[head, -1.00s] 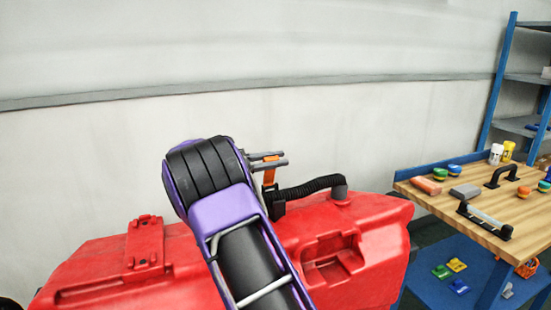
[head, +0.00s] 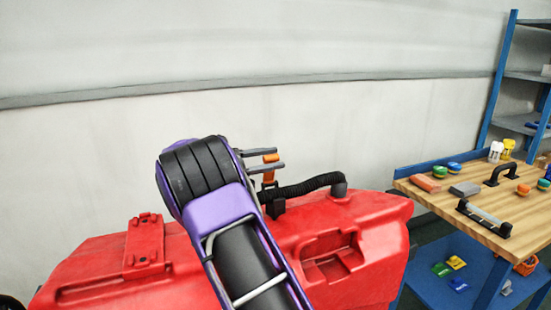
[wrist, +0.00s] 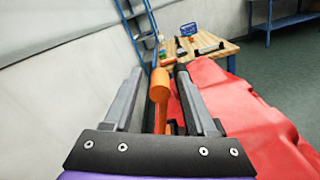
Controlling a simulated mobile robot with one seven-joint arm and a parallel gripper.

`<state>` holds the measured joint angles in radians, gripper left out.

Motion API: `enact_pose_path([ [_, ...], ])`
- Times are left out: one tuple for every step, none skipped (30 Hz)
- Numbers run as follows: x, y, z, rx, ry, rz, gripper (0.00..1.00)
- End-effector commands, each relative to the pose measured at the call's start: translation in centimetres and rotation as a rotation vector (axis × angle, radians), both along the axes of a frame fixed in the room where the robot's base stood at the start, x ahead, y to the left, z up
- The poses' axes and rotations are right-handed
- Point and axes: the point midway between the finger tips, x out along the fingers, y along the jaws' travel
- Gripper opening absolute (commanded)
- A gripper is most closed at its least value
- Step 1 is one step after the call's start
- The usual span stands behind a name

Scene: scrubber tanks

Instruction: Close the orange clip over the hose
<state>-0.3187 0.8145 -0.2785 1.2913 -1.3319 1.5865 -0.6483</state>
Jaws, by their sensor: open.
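The orange clip (head: 270,158) stands up at the left end of the black hose (head: 308,187), on top of the red tank (head: 375,225). It is raised, not folded over the hose. My gripper (head: 280,158) is open at the clip, its two grey fingers pointing right. The right finger partly hides the hose (wrist: 181,69), and my arm hides part of the tank in the head view.
A wooden workbench (head: 440,201) with tools and coloured pieces stands at the right, with a blue lower shelf (head: 430,283). A blue rack (head: 499,80) is behind it. A pale wall (head: 90,160) runs behind the tank. The air above the hose is clear.

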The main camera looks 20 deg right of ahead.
Motion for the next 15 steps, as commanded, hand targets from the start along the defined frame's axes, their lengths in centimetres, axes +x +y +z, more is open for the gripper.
enact_pose_path([
  [0.1, 1.2, 0.1, 0.0, 0.001, 0.007, 0.57],
  [0.1, 1.8, 0.1, -0.001, 0.001, 0.006, 0.57],
  [0.1, 2.7, 0.1, -0.001, 0.0, 0.006, 0.57],
  [0.1, 3.5, 0.1, 0.0, 0.0, 0.007, 0.57],
  [0.1, 4.2, 0.1, 0.0, 0.0, 0.007, 0.57],
  [0.1, 5.2, 0.1, -0.001, 0.001, 0.007, 0.57],
  [0.1, 6.0, 0.1, -0.001, 0.001, 0.007, 0.57],
  [0.1, 6.7, 0.1, -0.001, 0.001, 0.006, 0.57],
  [0.1, 7.7, 0.1, 0.0, 0.001, 0.007, 0.57],
  [0.1, 8.5, 0.1, -0.001, 0.001, 0.006, 0.57],
  [0.1, 9.2, 0.1, -0.001, 0.001, 0.006, 0.57],
  [0.1, 10.2, 0.1, 0.0, 0.0, 0.007, 0.57],
  [0.1, 10.8, 0.1, 0.0, 0.0, 0.005, 0.57],
  [0.1, 11.5, 0.0, 0.0, 0.001, 0.005, 0.57],
  [0.1, 12.3, 0.0, -0.001, 0.001, 0.006, 0.57],
])
